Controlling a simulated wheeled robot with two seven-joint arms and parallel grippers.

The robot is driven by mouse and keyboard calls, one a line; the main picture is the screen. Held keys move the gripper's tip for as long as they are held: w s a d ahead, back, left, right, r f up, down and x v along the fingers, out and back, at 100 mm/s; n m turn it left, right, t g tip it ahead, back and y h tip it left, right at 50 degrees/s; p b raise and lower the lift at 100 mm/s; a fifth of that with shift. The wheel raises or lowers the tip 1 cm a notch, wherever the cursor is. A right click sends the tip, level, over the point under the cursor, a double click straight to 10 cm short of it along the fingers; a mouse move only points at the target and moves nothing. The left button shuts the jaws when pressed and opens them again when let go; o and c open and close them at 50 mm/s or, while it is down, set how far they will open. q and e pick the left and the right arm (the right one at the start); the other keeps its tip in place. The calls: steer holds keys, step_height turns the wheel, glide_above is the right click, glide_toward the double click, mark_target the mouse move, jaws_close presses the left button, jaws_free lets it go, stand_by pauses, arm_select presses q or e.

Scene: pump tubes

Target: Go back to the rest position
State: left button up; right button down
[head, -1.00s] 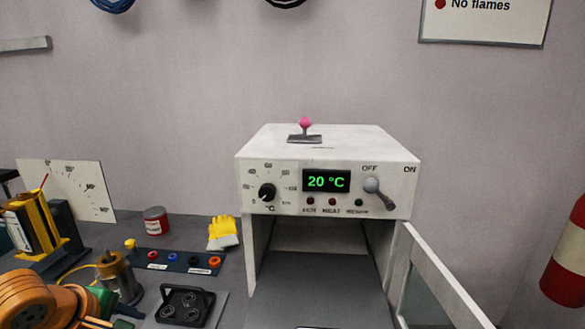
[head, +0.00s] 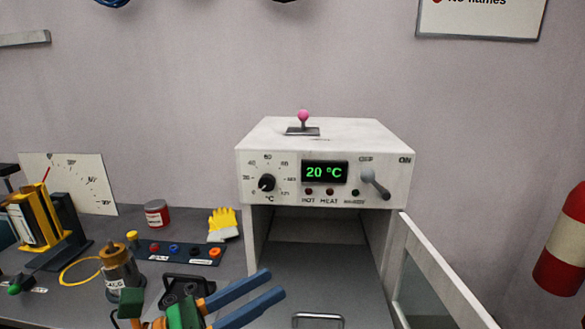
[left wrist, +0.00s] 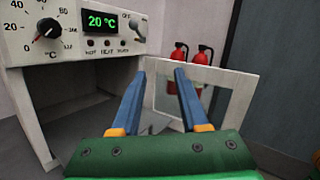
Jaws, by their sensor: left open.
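My left gripper (head: 265,293) is at the bottom of the head view, in front of the oven's open lower front. Its two blue fingers are apart with nothing between them; they also show in the left wrist view (left wrist: 164,95). The white oven (head: 270,145) has a display reading 20 °C, a black dial, a lever at the right of its panel and a pink-knobbed lever on top. Its door (head: 440,275) stands open to the right. The oven's inside looks empty as far as it shows. My right gripper is out of view.
A fire extinguisher (head: 560,250) stands far right.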

arm_select(q)
steer(key=w+a+f+n+t+y, duration=0.15)
steer(key=a+n+t+y, duration=0.45)
steer(key=n, duration=0.7)
steer(key=w+a+f+n+t+y, duration=0.1)
steer(key=w+a+n+t+y, duration=0.2)
steer(key=a+n+t+y, duration=0.75)
steer(key=s+f+n+g+y, duration=0.3)
steer(key=s+f+n+g, duration=0.1)
steer(key=f+n+g, duration=1)
steer(key=s+d+f+n+g+h, duration=0.1)
steer(key=s+d+f+n+g, duration=0.15)
steer(key=s+f+g, duration=0.45)
steer(key=s+d+f+n+g+h, duration=0.2)
steer(key=s+f+n+g, duration=0.15)
steer(key=s+f, duration=0.6)
steer(key=s+f+p, duration=0.1)
steer(key=s+f, duration=0.2)
steer(key=f, duration=1.2)
steer(key=s+a+f+g, duration=0.1)
steer(key=s+a+f, duration=0.1)
steer(key=s+f, duration=0.7)
steer(key=s+y, duration=0.1)
steer(key=s, duration=0.1)
steer(key=shift+s+p, duration=0.35)
steer(key=shift+s, duration=0.05)
